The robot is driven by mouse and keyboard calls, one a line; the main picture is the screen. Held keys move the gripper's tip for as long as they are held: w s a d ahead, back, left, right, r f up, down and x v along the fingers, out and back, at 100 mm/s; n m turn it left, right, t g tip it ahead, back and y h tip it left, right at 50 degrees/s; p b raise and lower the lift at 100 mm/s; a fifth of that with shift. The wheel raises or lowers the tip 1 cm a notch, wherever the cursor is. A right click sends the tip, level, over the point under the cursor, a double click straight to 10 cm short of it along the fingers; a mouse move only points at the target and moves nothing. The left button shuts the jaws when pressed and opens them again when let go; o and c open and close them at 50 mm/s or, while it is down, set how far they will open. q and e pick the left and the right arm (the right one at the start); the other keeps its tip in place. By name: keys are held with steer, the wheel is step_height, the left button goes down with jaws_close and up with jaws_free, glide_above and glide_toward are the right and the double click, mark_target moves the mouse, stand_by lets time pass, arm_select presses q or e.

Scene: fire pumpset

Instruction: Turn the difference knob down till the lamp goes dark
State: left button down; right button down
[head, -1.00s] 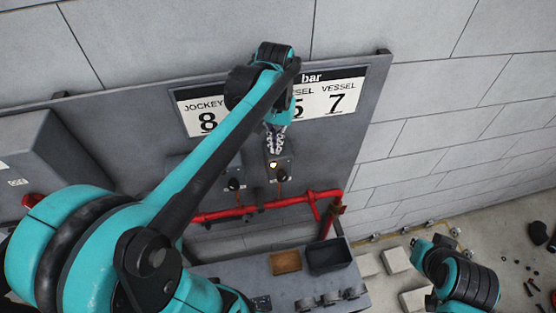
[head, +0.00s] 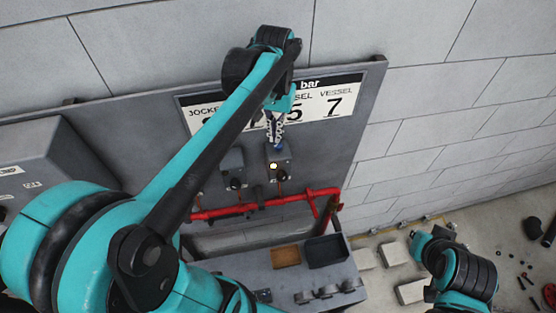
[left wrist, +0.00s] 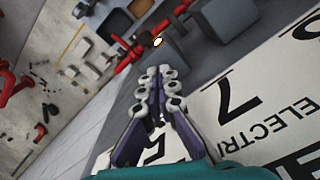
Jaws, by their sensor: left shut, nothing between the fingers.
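The right-hand grey switch box (head: 287,156) is on the panel below the pressure signs. Its small lamp (head: 273,166) glows pale yellow, and the lit lamp also shows in the left wrist view (left wrist: 157,42). A small blue part, perhaps the knob (head: 281,147), shows at the top of this box by my fingertips. My left gripper (head: 276,143) is shut and empty, pointing down just above the box. In the left wrist view its fingers (left wrist: 160,74) are together; I cannot tell if they touch the blue part. My right gripper is not in view, only its arm at lower right.
A similar grey box (head: 232,160) with a black part sits to the left. Red pipe (head: 262,205) runs below both boxes. A bench with a brown tray (head: 286,258) and a dark tray (head: 327,252) stands beneath. Blocks and loose parts lie on the floor at right.

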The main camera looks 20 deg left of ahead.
mark_target(277, 158)
arm_select(q)
steer(key=f+b, duration=0.1)
steer(key=f, duration=0.3)
steer(key=f+b, duration=0.1)
steer(key=f, duration=0.1)
steer(key=shift+a+b, duration=0.25)
steer(key=shift+b, duration=0.05)
stand_by(0.5)
steer(key=shift+w, duration=0.2)
stand_by(0.4)
steer(key=shift+d, duration=0.35)
stand_by(0.4)
steer(key=shift+s+d, duration=0.1)
steer(key=shift+s, duration=0.1)
